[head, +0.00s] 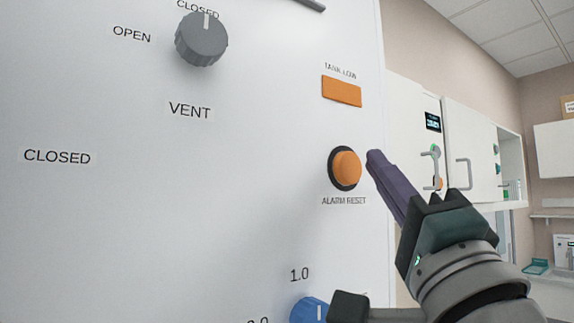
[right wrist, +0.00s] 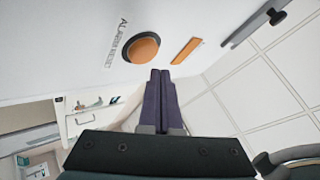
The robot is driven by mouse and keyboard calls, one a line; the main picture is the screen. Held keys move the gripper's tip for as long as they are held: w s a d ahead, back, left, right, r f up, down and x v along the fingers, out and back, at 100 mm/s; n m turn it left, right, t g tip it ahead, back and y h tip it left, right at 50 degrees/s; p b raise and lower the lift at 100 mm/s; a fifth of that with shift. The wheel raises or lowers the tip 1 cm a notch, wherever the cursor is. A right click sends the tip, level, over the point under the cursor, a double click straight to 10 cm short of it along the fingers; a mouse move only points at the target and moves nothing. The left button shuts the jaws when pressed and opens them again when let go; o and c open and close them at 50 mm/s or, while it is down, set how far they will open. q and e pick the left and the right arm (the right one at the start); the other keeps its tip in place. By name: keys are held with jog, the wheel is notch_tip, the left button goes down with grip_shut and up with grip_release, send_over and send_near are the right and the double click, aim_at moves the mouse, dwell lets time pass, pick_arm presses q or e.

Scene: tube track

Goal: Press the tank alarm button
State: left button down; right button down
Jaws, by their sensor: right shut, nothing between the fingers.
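The alarm button (head: 346,168) is a round orange button in a black ring on the white panel (head: 230,230), above the label ALARM RESET. It also shows in the right wrist view (right wrist: 143,48). My right gripper (head: 372,156) is shut and empty, with its purple fingers just right of the button in the head view. In the right wrist view its shut fingertips (right wrist: 160,72) lie a little below the button. A gap shows between the fingertips and the button in both views. My left gripper is not in view.
An orange TANK LOW plate (head: 341,91) sits above the button. A grey VENT knob (head: 201,39) is at the upper left of the panel and a blue knob (head: 311,310) at the bottom. White cabinets (head: 470,150) stand behind at the right.

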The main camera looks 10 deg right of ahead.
jog(key=shift+s+d+p, duration=0.15)
jog(key=shift+s+d, duration=0.1)
jog(key=shift+s, duration=0.4)
jog(key=shift+s+d+p, duration=0.2)
jog(key=shift+s, duration=0.5)
jog(key=shift+s+d+p, duration=0.15)
jog(key=shift+s+d, duration=0.1)
jog(key=shift+s, duration=0.4)
jog(key=s+a+f+n+g+y+p, duration=0.25)
jog(key=f+n+g+p, duration=0.55)
jog(key=f+n+g, duration=0.6)
jog(key=s+f+n+g+p, duration=0.1)
jog(key=s+f+g, duration=0.3)
jog(key=s, duration=0.4)
jog(key=s+f+n+g+p, duration=0.1)
jog(key=s+f+n+g, duration=0.2)
jog(key=s, duration=0.6)
jog(key=shift+s+d+f+g+p, duration=0.2)
jog(key=shift+d+f+g+p, duration=0.2)
jog(key=shift+f+g, duration=0.4)
jog(key=shift+h, duration=0.25)
